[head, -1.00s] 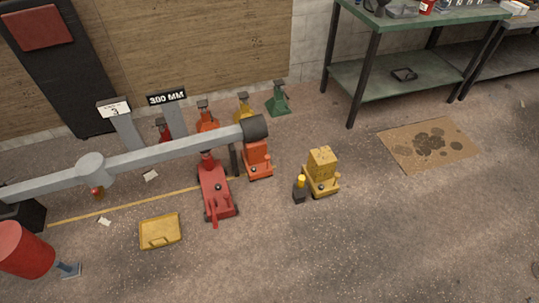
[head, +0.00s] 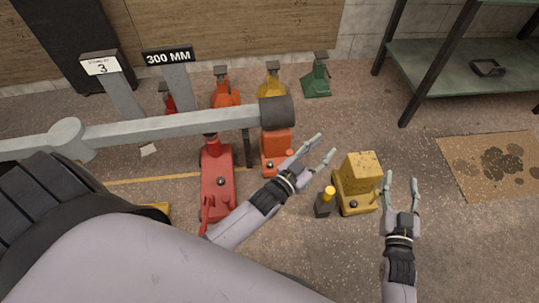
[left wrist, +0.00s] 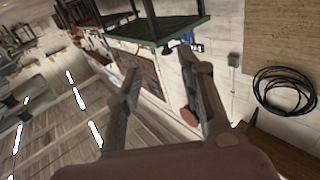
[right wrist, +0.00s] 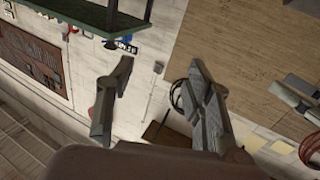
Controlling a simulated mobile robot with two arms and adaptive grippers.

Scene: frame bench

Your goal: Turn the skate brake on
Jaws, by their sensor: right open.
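A low yellow unit (head: 362,178), which may be the skate, stands on the floor. It has a speckled block on top, a dark round knob (head: 354,204) at its front and a small lever-like part at its right front corner. I cannot tell which part is the brake or how it is set. A small dark post with a yellow top (head: 324,203) stands just left of it. My left gripper (head: 325,148) is open and empty, above and left of the yellow unit. My right gripper (head: 401,177) is open and empty, just right of it in the picture.
A similar orange unit (head: 276,150) and a red floor jack (head: 217,180) stand to the left under a grey beam (head: 175,128). Several jack stands line the wall, one green (head: 316,80). A green bench (head: 437,62) stands back right, with stained cardboard (head: 490,165) on the floor.

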